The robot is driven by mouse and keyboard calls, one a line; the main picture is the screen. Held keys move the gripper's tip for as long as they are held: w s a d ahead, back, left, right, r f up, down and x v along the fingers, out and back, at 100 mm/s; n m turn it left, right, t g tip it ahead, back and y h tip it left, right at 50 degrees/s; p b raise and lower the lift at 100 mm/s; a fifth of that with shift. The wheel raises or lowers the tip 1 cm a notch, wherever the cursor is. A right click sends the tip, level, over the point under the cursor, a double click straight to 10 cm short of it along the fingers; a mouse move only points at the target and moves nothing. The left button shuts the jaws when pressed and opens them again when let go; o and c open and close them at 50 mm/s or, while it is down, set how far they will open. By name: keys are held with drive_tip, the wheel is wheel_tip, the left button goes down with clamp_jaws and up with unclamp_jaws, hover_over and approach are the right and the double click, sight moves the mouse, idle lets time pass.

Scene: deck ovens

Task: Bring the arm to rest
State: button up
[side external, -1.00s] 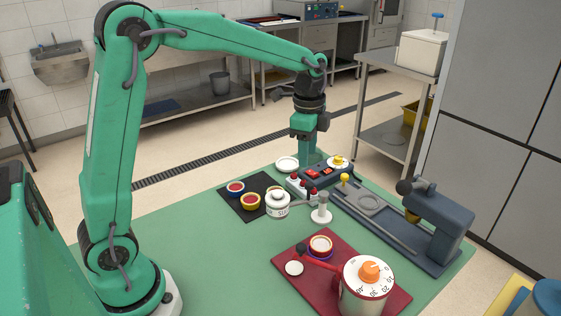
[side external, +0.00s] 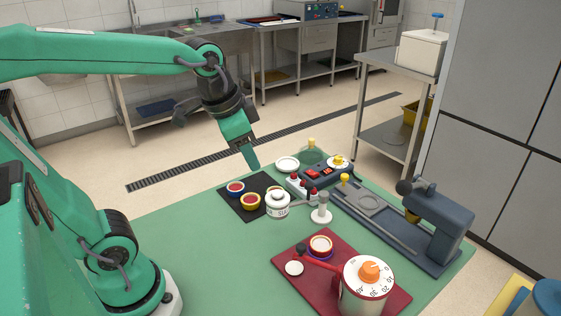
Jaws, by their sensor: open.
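My gripper (side external: 250,160) hangs tilted above the far left part of the green table, clear of everything on it. It is open, and I see nothing held in it. It is above and left of the white dish (side external: 287,164) and behind the black mat (side external: 243,209).
On the green table (side external: 210,260) are small red-filled cups (side external: 235,188), a white round pot (side external: 277,204), a control box (side external: 322,174), a dark press (side external: 440,225) and a large dial timer (side external: 366,285) on a red mat (side external: 400,301). The table's left part is clear.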

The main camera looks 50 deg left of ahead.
drive_tip(key=s+f+n+t, duration=0.1)
drive_tip(key=s+n, duration=0.2)
drive_tip(key=s, duration=0.3)
drive_tip(key=shift+f+n+t, duration=0.3)
drive_tip(key=shift+f, duration=0.1)
